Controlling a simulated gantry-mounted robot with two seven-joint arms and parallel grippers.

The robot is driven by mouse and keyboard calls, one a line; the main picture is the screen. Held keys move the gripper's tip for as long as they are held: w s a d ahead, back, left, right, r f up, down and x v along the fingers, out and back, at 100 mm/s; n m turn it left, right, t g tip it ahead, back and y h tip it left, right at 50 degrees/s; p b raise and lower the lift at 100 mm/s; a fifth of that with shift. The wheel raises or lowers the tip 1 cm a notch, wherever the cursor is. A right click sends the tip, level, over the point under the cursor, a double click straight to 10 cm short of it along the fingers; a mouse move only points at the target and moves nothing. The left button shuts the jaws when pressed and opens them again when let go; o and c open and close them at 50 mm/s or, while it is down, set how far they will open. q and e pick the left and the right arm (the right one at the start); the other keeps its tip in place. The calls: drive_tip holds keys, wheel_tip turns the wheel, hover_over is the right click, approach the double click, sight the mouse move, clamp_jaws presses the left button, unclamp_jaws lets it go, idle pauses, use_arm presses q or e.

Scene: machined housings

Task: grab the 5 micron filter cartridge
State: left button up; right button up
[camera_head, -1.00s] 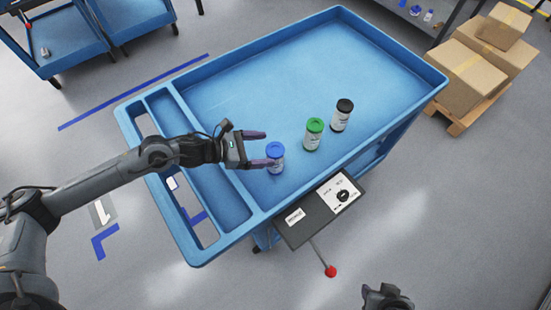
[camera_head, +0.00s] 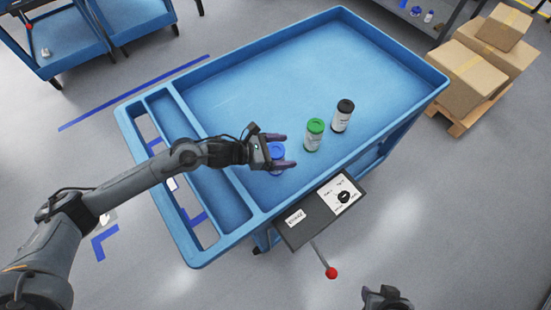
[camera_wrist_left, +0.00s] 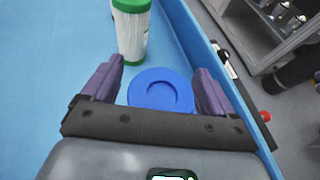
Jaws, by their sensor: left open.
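Three upright filter cartridges stand in the blue cart's tray: one with a blue cap (camera_head: 276,152), one with a green cap (camera_head: 314,134) and one with a black cap (camera_head: 342,116). Their label text is too small to read. My left gripper (camera_head: 286,150) is open, with its two purple fingers on either side of the blue-capped cartridge. In the left wrist view the blue cap (camera_wrist_left: 160,90) lies between the spread fingers, with the green-capped cartridge (camera_wrist_left: 131,32) just beyond. My right gripper (camera_head: 386,300) is partly cut off at the bottom edge.
The blue cart (camera_head: 250,82) has raised rims, and its far tray area is clear. A control box (camera_head: 320,210) with a dial and a red-knobbed lever is on its near side. Cardboard boxes (camera_head: 480,75) on a pallet stand at the right.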

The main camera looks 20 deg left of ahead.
use_arm(q)
drive_tip(key=c, duration=1.1)
drive_tip(key=shift+c, duration=0.2)
drive_tip(key=shift+r, duration=0.15)
